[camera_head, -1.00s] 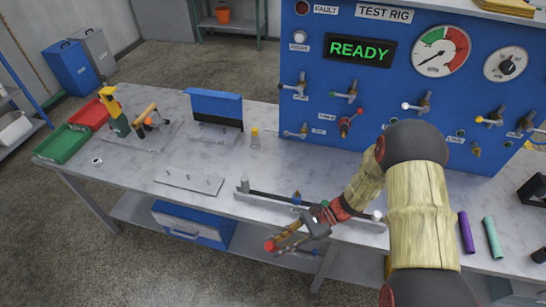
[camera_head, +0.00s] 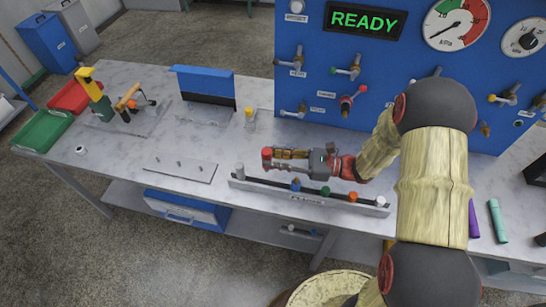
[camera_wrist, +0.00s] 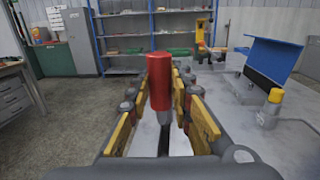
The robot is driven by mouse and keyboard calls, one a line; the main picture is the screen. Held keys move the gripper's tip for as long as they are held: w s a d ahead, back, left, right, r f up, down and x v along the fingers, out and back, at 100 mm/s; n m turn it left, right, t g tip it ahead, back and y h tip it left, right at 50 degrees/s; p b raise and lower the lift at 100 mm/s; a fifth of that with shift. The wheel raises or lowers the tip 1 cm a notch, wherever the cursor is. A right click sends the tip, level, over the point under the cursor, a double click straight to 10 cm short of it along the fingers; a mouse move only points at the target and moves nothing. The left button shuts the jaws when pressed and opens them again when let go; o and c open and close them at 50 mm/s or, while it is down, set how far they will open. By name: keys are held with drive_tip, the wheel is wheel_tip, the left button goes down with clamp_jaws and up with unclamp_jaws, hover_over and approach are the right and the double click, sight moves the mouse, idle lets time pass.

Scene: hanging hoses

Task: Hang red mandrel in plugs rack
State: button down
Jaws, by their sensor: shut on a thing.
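The red mandrel (camera_head: 267,158) is in my gripper (camera_head: 277,160), at its fingertips. In the wrist view the mandrel (camera_wrist: 160,82) stands nearly upright between the two yellow-padded fingers, with a thinner stem below its red head. My gripper is shut on it. The plugs rack (camera_head: 308,199) is a long grey rail with a dark slot near the table's front edge. Blue, green and orange plugs sit in it, with a pale post at each end. My gripper is over the rack's left part; the exact height above it is hard to tell.
A grey plate with short pins (camera_head: 180,169) lies left of the rack. A small yellow-capped bottle (camera_head: 250,118) and a blue-panelled stand (camera_head: 204,88) are behind. The blue test rig (camera_head: 335,75) with valves rises at the back. Purple and teal tubes (camera_head: 497,222) lie at right.

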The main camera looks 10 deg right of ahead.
drive_tip(key=shift+d, duration=0.1)
wheel_tip(320, 180, down, 6)
drive_tip(key=b, duration=0.2)
drive_tip(key=shift+s+r+b, duration=0.1)
drive_tip(key=shift+b, duration=0.25)
drive_tip(key=shift+p, duration=0.7)
idle(1.7)
drive_tip(key=shift+f+b, duration=0.3)
drive_tip(key=shift+f, duration=0.2)
idle(0.3)
drive_tip(key=shift+f, duration=0.3)
